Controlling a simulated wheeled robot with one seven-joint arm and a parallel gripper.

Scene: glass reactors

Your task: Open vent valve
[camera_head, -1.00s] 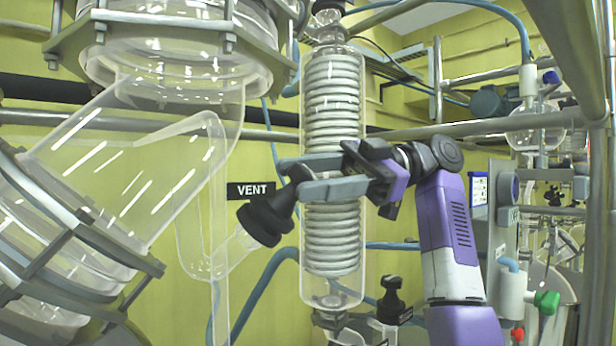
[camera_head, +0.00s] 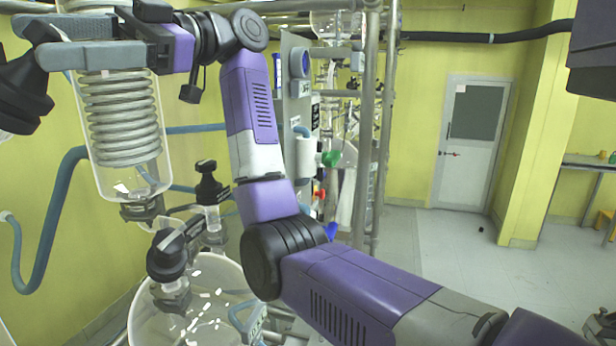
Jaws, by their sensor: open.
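The black vent valve handle (camera_head: 22,92) is at the far left edge of the head view, partly cut off. My gripper (camera_head: 38,42) reaches in from the right at the upper left, with its two grey fingers spread. The fingertips are at the top end of the black handle, which seems to sit between them. I cannot tell whether they touch it. The valve's glass body and its label are out of view.
The glass condenser with a white coil (camera_head: 122,120) stands right behind my gripper. Below are a black-capped valve (camera_head: 208,185), another black knob (camera_head: 167,255) and a round glass vessel (camera_head: 200,310). Metal pipes (camera_head: 368,130) rise right of my arm. Open floor leads to a door (camera_head: 470,145).

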